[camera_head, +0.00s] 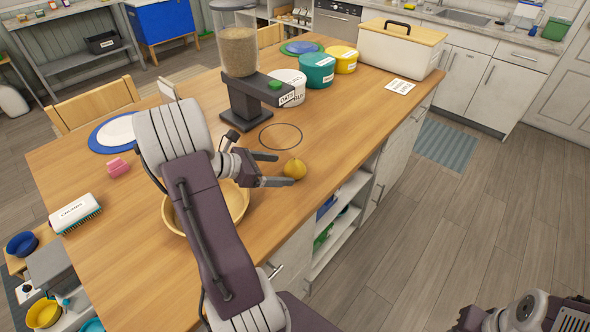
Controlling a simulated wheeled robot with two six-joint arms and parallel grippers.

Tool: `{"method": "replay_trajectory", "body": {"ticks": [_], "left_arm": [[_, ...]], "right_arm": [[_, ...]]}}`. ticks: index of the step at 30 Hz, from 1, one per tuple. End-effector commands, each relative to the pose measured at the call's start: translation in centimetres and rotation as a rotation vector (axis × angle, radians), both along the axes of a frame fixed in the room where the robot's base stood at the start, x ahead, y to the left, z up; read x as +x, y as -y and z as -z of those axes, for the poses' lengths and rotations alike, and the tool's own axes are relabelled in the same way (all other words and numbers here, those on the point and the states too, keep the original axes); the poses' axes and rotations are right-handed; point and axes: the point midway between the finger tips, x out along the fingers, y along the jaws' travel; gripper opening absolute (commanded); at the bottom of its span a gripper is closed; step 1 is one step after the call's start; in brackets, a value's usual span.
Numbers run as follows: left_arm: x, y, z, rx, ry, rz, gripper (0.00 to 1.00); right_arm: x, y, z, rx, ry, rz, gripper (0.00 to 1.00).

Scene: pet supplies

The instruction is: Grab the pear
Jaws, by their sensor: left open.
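A wooden bowl (240,207) sits partly behind my left arm. A thin dark ring (281,137) lies behind the pear. A food dispenser (240,107), canisters (317,72) and a bread box (398,55) stand farther back. A brush (75,213) and pink block lie left.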

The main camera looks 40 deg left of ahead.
Motion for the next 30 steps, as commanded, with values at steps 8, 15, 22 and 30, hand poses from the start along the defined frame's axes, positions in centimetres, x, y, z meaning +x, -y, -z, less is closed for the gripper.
{"method": "replay_trajectory", "body": {"ticks": [8, 15, 22, 30], "left_arm": [[3.4, 1.7, 2.2, 0.0, -0.001, 0.005, 0.86], [4.1, 1.9, 2.5, 0.001, -0.002, 0.001, 0.86], [4.1, 1.9, 2.5, 0.001, -0.002, 0.001, 0.39], [4.1, 1.9, 2.5, 0.002, -0.001, 0.002, 0.15]], "right_arm": [[0.0, 0.0, 0.4, 0.0, 0.0, 0.0, 0.36], [0.0, 0.0, 0.4, 0.0, 0.0, 0.0, 0.36], [0.0, 0.0, 0.4, 0.0, 0.0, 0.0, 0.36], [0.0, 0.0, 0.4, 0.0, 0.0, 0.0, 0.36]]}}
